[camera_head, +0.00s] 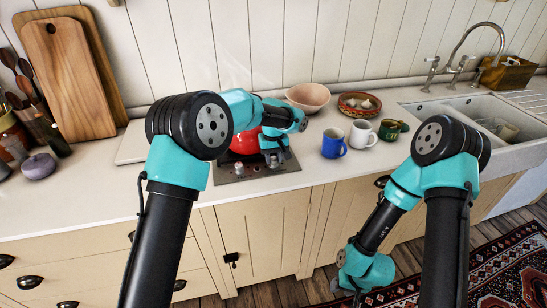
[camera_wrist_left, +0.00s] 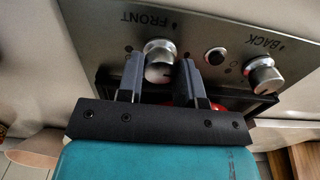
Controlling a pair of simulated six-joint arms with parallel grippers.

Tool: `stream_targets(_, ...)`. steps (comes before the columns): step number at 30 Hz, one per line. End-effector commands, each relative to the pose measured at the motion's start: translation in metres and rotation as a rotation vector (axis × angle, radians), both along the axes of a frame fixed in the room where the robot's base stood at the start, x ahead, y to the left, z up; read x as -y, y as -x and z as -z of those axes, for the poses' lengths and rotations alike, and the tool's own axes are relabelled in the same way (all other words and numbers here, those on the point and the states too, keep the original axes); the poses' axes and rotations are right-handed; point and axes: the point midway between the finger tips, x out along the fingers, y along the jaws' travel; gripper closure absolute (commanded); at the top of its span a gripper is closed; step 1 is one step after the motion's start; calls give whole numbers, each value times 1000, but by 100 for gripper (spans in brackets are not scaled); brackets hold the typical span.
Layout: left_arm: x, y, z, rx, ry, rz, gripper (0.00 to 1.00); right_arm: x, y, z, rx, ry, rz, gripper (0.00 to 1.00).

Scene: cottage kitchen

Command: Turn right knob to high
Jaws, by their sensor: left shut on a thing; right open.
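The cooktop's control panel (camera_head: 254,178) lies near the counter's front edge, under a red pot (camera_head: 246,144). In the upside-down left wrist view, the silver knob marked FRONT (camera_wrist_left: 159,56) is at the left and the one marked BACK (camera_wrist_left: 263,75) at the right. FRONT is the right knob in the head view. My left gripper (camera_head: 275,158) is shut on the FRONT knob, one finger on either side. The knob's setting cannot be read. The left knob (camera_head: 239,168) stands free. My right gripper (camera_head: 345,287) is open, low in front of the cabinets, away from the panel.
Right of the cooktop stand a blue mug (camera_head: 334,144), a white mug (camera_head: 362,133) and a green mug (camera_head: 390,130). A pink bowl (camera_head: 308,96) and a patterned bowl (camera_head: 359,104) are behind. The sink (camera_head: 478,118) is at the right. The counter's left front is clear.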

Motion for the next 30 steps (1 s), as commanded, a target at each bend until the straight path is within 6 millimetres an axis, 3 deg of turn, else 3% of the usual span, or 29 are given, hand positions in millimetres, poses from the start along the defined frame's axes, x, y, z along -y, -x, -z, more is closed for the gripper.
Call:
stream_targets(2, 0, 0, -1, 2, 1, 0, 90, 0, 0, 0, 0, 0, 0, 57)
stream_targets(3, 0, 0, -1, 2, 1, 1, 66, 0, 0, 0, 0, 0, 0, 57)
stream_targets(11, 0, 0, 0, 1, 1, 1, 41, 0, 0, 0, 0, 0, 0, 57)
stream_targets(22, 0, 0, -5, 2, 1, 1, 41, 0, 0, 0, 0, 0, 0, 57)
stream_targets(30, 1, -1, -41, 4, 2, 1, 41, 0, 0, 0, 0, 0, 0, 57)
